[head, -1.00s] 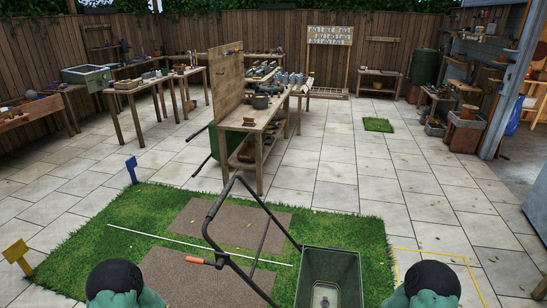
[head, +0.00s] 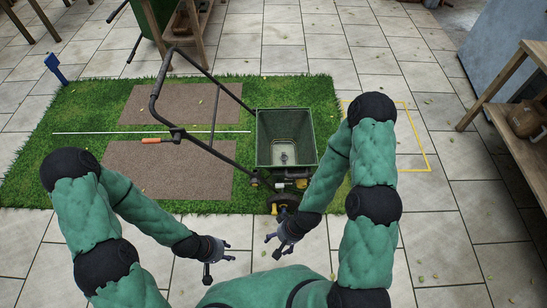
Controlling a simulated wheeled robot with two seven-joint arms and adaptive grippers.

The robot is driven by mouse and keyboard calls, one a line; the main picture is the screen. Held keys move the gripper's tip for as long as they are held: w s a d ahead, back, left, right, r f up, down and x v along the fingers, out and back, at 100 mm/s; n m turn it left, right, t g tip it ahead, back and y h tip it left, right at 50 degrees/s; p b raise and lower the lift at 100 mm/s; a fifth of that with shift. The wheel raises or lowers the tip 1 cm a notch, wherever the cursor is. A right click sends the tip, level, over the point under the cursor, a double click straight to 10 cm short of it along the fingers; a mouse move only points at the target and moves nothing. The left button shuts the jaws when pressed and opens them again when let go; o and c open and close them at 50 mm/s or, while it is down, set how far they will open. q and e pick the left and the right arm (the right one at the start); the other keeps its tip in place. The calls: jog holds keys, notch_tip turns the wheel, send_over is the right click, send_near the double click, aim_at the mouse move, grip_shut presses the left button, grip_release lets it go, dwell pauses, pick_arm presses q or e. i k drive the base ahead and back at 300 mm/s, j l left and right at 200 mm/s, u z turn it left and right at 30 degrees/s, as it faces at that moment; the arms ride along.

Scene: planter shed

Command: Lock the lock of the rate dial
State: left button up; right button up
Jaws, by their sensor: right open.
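A broadcast spreader with a green hopper (head: 262,140) stands on the grass, its black tubular handle (head: 155,105) reaching to the left. An orange-gripped lever (head: 152,140) sits on the handle. Small parts with yellow pieces (head: 302,183) show at the near side below the hopper. The rate dial and its lock are too small to make out. My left gripper (head: 219,262) is open and empty over the paving, nearer than the spreader. My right gripper (head: 273,246) is open and empty just right of it, below the spreader's near wheel (head: 283,203). Neither gripper touches the spreader.
The spreader stands on a grass patch (head: 70,120) with two brown mats (head: 165,168) and a white line (head: 90,133). A yellow outline (head: 428,150) marks the paving at right. A wooden bench (head: 505,90) stands at the right edge. The near paving is clear.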

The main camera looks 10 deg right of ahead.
aim_at(279, 185)
jog(key=i+l+z, duration=0.1)
jog(key=l+z, duration=0.2)
jog(key=i+l+z, duration=0.4)
jog(key=l+z, duration=0.2)
jog(key=l, duration=0.15)
